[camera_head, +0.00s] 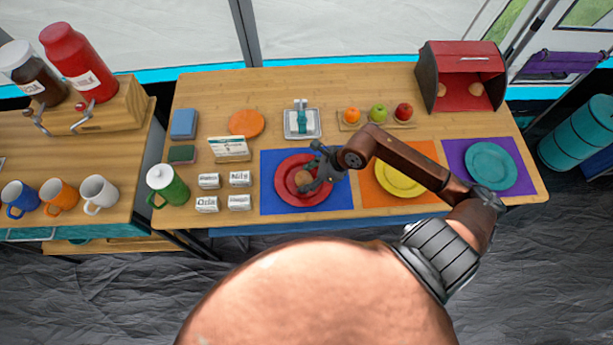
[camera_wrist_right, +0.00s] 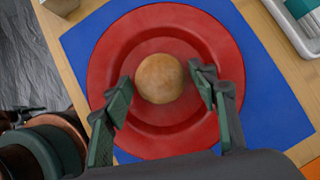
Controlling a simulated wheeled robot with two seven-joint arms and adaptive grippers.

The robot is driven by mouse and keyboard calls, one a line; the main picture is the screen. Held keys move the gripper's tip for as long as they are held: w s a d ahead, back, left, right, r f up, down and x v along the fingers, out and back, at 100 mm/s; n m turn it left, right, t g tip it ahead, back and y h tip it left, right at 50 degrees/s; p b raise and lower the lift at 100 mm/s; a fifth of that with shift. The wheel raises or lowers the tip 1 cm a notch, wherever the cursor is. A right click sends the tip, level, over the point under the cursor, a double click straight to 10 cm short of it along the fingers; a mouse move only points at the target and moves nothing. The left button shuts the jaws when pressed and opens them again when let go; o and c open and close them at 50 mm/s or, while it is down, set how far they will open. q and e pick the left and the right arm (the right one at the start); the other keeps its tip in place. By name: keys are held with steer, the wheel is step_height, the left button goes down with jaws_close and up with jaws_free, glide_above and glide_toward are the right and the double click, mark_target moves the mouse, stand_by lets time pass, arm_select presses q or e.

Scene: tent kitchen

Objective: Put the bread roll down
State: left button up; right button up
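A round brown bread roll (camera_head: 303,178) is at the middle of the red plate (camera_head: 286,193), which lies on a blue mat (camera_head: 346,195). In the right wrist view the roll (camera_wrist_right: 160,78) appears over the plate's centre (camera_wrist_right: 165,22), and I see no clear gap below it. My right gripper (camera_head: 317,172) is over the red plate. In the wrist view its two green-padded fingers (camera_wrist_right: 161,96) stand apart on either side of the roll, with red plate showing between each finger and the roll. My left gripper does not show.
A yellow plate (camera_head: 398,180) on an orange mat and a teal plate (camera_head: 490,165) on a purple mat are to the right. White labelled boxes (camera_head: 239,202) and a green pot (camera_head: 167,187) stand left. A red bread box (camera_head: 461,78) is at the back right.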

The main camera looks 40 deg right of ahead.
steer(key=shift+o, duration=0.6)
steer(key=shift+r, duration=0.25)
steer(key=p+v, duration=0.2)
steer(key=v, duration=0.9)
steer(key=shift+s+d+r, duration=0.15)
steer(key=shift+s+r, duration=0.05)
steer(key=shift+r, duration=0.1)
